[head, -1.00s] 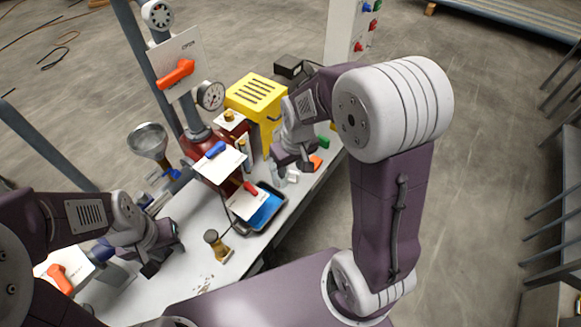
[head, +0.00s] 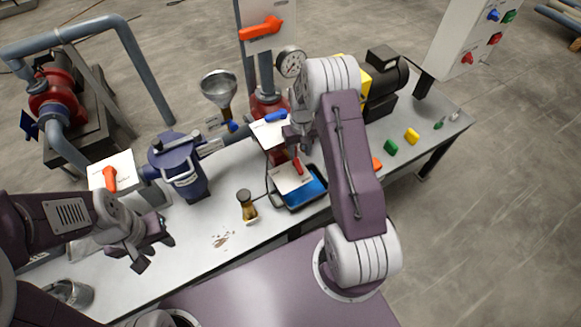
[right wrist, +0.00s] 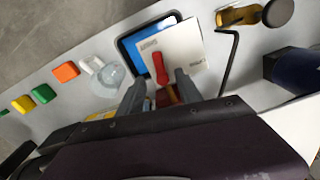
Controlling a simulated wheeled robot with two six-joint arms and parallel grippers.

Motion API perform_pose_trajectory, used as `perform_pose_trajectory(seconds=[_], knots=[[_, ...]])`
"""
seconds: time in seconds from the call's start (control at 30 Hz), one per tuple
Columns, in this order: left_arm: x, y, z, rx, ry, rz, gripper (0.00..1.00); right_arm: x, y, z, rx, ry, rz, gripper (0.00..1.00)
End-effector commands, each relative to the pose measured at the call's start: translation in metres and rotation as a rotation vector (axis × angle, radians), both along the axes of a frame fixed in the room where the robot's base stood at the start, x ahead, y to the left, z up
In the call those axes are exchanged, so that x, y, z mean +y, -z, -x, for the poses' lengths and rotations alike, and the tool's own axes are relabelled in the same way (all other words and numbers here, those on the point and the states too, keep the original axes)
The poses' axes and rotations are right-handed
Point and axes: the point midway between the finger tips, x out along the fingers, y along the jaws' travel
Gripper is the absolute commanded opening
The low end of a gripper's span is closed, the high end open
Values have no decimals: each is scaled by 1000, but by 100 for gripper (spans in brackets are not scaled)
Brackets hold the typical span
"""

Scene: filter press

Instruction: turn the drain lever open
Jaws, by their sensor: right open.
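A red lever (head: 297,165) sits on a white plate (head: 290,179) above a blue-lined tray (head: 312,191); I take it as the drain lever. In the right wrist view the red lever (right wrist: 160,68) stands on the white plate (right wrist: 175,47), just ahead of and between my fingertips. My right gripper (right wrist: 160,88) is open and empty, its fingers apart. In the head view my right gripper (head: 299,140) is just above the lever, partly hidden by my arm. My left gripper (head: 154,253) looks open and empty over the bench at the left.
A blue lever (head: 275,117) on another white plate and a red press body (head: 267,103) are close by. A small amber-filled flask (head: 246,206) stands left of the tray. Coloured blocks (head: 391,147) lie at the right. The front middle of the bench (head: 200,262) is mostly clear.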

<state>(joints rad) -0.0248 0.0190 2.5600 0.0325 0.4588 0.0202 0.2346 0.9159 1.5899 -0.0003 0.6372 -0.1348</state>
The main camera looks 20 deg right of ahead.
Motion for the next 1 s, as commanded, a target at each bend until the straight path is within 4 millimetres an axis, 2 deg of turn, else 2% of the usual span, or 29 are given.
perform_pose_trajectory(seconds=[0.17, 0.27, 0.5, 0.6, 0.73, 0.93, 0.97, 1.0], knots=[[0, 0, 0, 0, 0, 0, 36, -2, 4, 1, 0, 6, 0, 42], [0, -3, 0, 0, 0, 0, 36, -2, 20, 1, 3, 6, -1, 42], [0, -9, 0, 0, 0, 0, 36, -2, 69, 1, 2, 6, 0, 42], [0, -10, 0, 0, 0, 0, 36, -2, 82, 1, 1, 5, 0, 42], [0, -10, 0, 0, 0, 0, 36, -2, 90, 1, -1, 5, 0, 42], [0, -10, 0, 0, 0, 0, 36, -2, 91, 0, -2, 5, 0, 42], [0, -10, 0, 0, 0, 0, 36, -2, 91, 0, -2, 5, 0, 39], [0, -10, 0, 0, 0, 0, 36, -2, 91, 0, -1, 5, 0, 28]])
